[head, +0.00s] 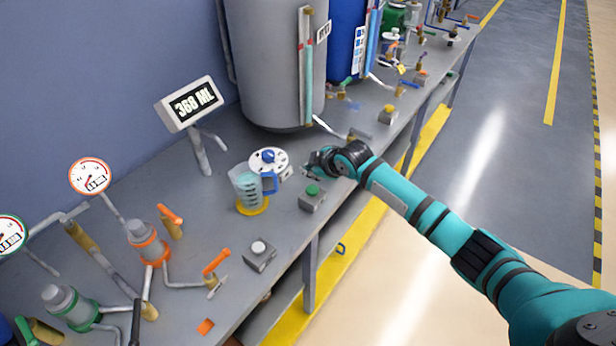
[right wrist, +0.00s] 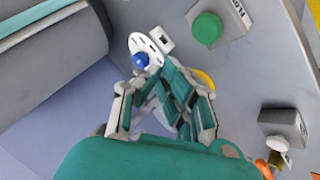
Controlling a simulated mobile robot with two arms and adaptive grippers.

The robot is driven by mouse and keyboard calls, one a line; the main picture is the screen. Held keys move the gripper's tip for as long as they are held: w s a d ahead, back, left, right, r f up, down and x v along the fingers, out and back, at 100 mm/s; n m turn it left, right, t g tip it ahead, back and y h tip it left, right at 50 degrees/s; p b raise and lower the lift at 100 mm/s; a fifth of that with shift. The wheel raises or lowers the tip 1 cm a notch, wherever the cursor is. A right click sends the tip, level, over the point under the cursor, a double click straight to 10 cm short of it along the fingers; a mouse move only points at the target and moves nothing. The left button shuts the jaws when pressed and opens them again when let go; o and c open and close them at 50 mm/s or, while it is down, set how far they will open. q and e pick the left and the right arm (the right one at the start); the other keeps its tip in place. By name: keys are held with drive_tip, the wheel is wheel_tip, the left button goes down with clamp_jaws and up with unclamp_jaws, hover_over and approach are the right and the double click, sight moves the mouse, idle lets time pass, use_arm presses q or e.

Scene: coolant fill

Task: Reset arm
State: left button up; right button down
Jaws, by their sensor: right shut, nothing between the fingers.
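My right arm reaches in from the lower right in the head view. Its gripper (head: 314,163) is shut and empty above the bench, just right of a white dial with a blue knob (head: 268,157) and behind the green-button box (head: 312,199). In the right wrist view the same gripper (right wrist: 166,85) is in front of the dial (right wrist: 141,58), with the green button (right wrist: 208,29) beyond. A clear measuring jug with a blue handle (head: 246,186) stands upright on a yellow pad (head: 254,209), apart from the gripper. My left gripper is not in view.
A display reading 360 ML (head: 193,103) stands behind the jug. A grey tank (head: 272,65) and a blue tank (head: 346,40) stand at the back. A white-button box (head: 259,255), gauges and orange-handled valves crowd the near bench. The floor (head: 500,130) at right is clear.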

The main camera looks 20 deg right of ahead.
drive_tip(key=s+a+f+m+g, duration=0.1)
drive_tip(key=s+a+f, duration=0.1)
drive_tip(key=s, duration=0.5)
drive_tip(key=s+a+f+m+g, duration=0.1)
drive_tip(key=s+a+f, duration=0.15)
drive_tip(key=s, duration=0.45)
drive_tip(key=s+a+f+m+g, duration=0.1)
drive_tip(key=s+a+f+m, duration=0.15)
drive_tip(key=s, duration=0.45)
drive_tip(key=s+d+r+m+g+h, duration=0.1)
drive_tip(key=s+d+r+m+h, duration=0.2)
drive_tip(key=s, duration=0.8)
drive_tip(key=s+d+r+m+g, duration=0.1)
drive_tip(key=s+d+m, duration=0.4)
drive_tip(key=s, duration=0.6)
wheel_tip(320, 180, down, 27)
drive_tip(key=n+g+b, duration=0.1)
drive_tip(key=n+b, duration=0.1)
drive_tip(key=b, duration=0.1)
drive_tip(key=s+d+f+g+b, duration=0.1)
drive_tip(key=s+d+f+b, duration=0.1)
drive_tip(key=s+f, duration=1.5)
wheel_tip(320, 180, down, 4)
drive_tip(key=shift+s+d+f+g, duration=0.15)
drive_tip(key=shift+d+g, duration=0.15)
drive_tip(key=shift+d, duration=0.35)
